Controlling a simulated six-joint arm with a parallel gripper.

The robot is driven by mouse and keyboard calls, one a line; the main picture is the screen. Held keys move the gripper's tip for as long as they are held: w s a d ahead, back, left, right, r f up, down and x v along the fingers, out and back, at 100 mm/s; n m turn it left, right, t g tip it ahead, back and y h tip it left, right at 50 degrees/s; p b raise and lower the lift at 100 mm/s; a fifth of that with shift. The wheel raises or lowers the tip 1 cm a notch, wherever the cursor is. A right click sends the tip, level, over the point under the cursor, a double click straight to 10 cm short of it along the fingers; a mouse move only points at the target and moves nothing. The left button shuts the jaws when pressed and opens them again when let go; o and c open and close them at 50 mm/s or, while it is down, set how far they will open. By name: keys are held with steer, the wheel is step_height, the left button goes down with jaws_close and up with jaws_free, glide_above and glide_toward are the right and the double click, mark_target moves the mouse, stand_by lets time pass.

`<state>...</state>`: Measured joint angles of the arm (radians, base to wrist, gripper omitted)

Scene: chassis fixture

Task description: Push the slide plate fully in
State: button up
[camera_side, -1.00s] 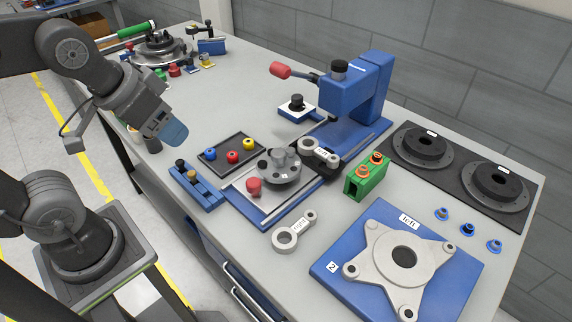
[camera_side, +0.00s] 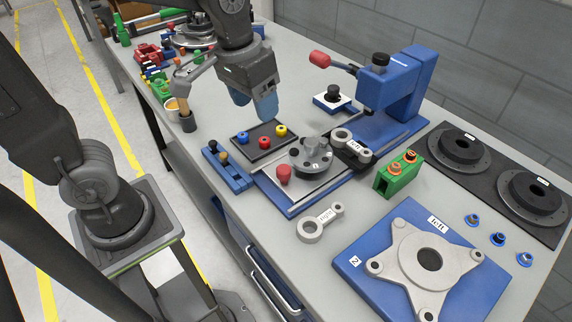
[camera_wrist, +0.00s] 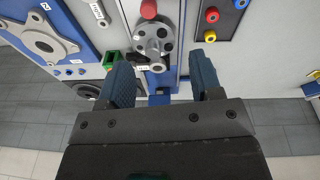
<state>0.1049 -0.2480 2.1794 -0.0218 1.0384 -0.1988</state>
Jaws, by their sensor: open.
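The slide plate (camera_side: 301,191) is a silver sheet on a blue base with rails. It carries a round grey fixture (camera_side: 311,155) and a red knob (camera_side: 284,175), and its near part lies out in front of the blue press (camera_side: 390,90). My gripper (camera_side: 253,101) has blue fingers pointing down, above the table behind the small black tray, apart from the plate. In the wrist view my gripper (camera_wrist: 160,64) is open and empty, with the grey fixture (camera_wrist: 155,38) and red knob (camera_wrist: 148,9) showing between and beyond the fingers.
A black tray (camera_side: 247,150) with coloured knobs and a blue block (camera_side: 228,171) stand left of the plate. A loose grey link (camera_side: 320,222), a green block (camera_side: 396,173) and a blue fixture (camera_side: 365,270) lie to the right and in front. The press lever reaches leftward.

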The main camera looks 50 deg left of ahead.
mark_target(283, 168)
steer(key=w+d+f, duration=0.1)
steer(key=f, duration=0.4)
steer(key=w+f+g, duration=0.1)
steer(key=f, duration=0.5)
steer(key=w+d+f+g, duration=0.1)
steer(key=w+f, duration=0.1)
steer(key=f, duration=0.3)
steer(key=shift+d+f+n, duration=0.3)
steer(key=shift+d, duration=0.05)
jaws_close()
